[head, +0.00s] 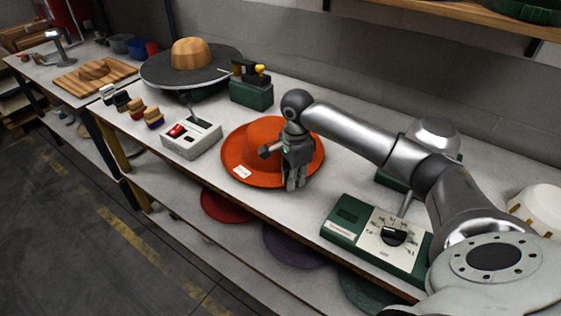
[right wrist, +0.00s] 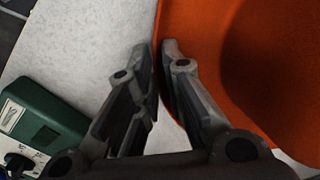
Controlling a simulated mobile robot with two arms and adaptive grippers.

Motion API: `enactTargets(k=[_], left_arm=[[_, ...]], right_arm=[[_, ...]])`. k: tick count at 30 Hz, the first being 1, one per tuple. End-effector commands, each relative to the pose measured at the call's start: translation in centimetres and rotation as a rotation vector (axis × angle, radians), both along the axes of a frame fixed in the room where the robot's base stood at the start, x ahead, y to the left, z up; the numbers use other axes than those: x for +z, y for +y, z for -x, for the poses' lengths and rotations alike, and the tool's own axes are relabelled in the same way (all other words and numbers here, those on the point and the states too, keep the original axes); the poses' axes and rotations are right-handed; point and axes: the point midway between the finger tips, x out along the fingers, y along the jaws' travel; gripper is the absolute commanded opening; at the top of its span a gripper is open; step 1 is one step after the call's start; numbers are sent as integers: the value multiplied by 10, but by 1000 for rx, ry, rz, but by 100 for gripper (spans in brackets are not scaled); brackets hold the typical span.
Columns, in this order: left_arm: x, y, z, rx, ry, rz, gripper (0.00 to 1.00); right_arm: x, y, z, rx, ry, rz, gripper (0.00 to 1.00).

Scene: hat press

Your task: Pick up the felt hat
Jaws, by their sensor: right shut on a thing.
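The orange felt hat (head: 238,157) lies brim down on the workbench, with a white label on the front of its brim. In the right wrist view its brim and crown (right wrist: 225,60) fill the right side. My right gripper (head: 296,184) is at the right edge of the brim, pointing down. In the right wrist view its fingers (right wrist: 157,48) are close together with the brim edge between them, shut on it. The gripper hides part of the crown and the brim's right side. My left gripper is not in view.
A green control box (head: 377,236) with a dial stands right of the hat. A white switch box (head: 191,139) stands to the left, before a round dark plate (head: 160,75) with a wooden hat block (head: 192,53). Coloured felts lie on the shelf below.

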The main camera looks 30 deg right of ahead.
Motion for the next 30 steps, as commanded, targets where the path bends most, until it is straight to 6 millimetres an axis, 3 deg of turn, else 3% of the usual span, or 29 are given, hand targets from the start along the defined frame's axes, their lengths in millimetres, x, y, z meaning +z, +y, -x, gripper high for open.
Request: enactTargets(k=[5,11,19,30], left_arm=[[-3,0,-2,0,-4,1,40],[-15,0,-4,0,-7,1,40],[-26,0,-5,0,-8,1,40],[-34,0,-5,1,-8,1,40]], right_arm=[[6,0,-1,0,-2,-1,0],[30,-1,-2,0,-7,2,0],[93,17,49,4,-9,4,0],[122,40,115,2,-3,3,0]])
